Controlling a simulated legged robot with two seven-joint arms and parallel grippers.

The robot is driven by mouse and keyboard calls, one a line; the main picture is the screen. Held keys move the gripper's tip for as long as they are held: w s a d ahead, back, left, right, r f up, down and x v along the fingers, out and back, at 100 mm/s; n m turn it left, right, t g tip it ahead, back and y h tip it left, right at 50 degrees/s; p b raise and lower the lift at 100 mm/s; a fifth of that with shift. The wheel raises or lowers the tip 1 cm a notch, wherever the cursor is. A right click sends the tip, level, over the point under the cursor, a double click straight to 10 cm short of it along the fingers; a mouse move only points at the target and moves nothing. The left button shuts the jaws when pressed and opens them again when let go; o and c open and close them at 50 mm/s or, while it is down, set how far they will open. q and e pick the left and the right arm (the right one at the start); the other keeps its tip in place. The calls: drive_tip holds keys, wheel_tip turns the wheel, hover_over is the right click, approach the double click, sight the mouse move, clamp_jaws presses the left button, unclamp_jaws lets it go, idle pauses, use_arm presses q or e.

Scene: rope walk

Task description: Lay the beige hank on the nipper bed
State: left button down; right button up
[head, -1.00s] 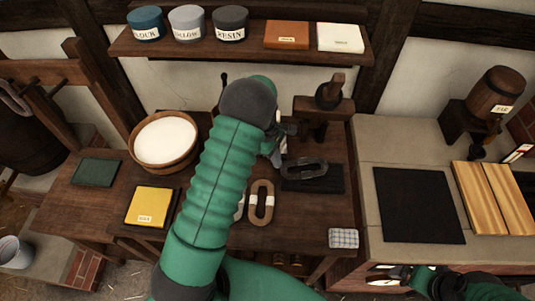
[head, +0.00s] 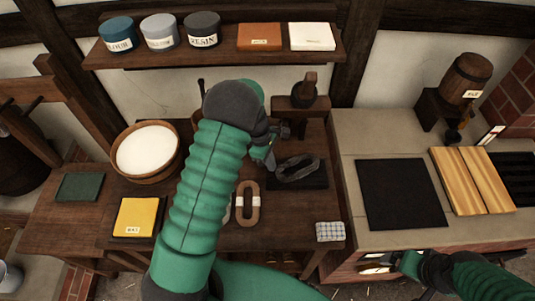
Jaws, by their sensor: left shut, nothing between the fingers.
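The beige hank (head: 248,206), a tan loop with a white band, lies on the dark wooden table at the front. A paler piece (head: 228,211) beside it is mostly hidden by my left arm. A dark slab (head: 317,183), which looks like the nipper bed, lies behind and to the right, with a grey hank (head: 297,171) on it. My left gripper (head: 270,162) is shut and empty, just left of the grey hank and behind the beige hank; whether it touches anything is unclear. My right gripper (head: 382,264) is low at the right, small and partly hidden.
A wooden tub (head: 123,171) of white stuff, a yellow pack (head: 137,216) and a green pad (head: 79,187) stand left. A checked cloth (head: 330,232) lies at the table's front right. The stone bench holds a black mat (head: 400,194) and wooden boards (head: 471,181).

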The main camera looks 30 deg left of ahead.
use_arm(q)
drive_tip(key=w+b+v, duration=0.1)
drive_tip(key=v, duration=1.5)
drive_tip(key=s+d+f+m+t+y, duration=0.1)
drive_tip(key=s+d+f+m, duration=0.1)
drive_tip(key=s+d+m, duration=0.3)
drive_tip(key=s+d+f+m+t+y, duration=0.1)
drive_tip(key=s+d+m, duration=0.4)
drive_tip(key=s+m, duration=0.6)
drive_tip(key=shift+d+f+m+y, duration=0.25)
drive_tip(key=shift+f+m+y, duration=0.15)
drive_tip(key=shift+m, duration=0.7)
use_arm(e)
drive_tip(key=shift+s+a+f, duration=0.1)
drive_tip(key=shift+a+f, duration=0.3)
drive_tip(key=shift+a, duration=0.05)
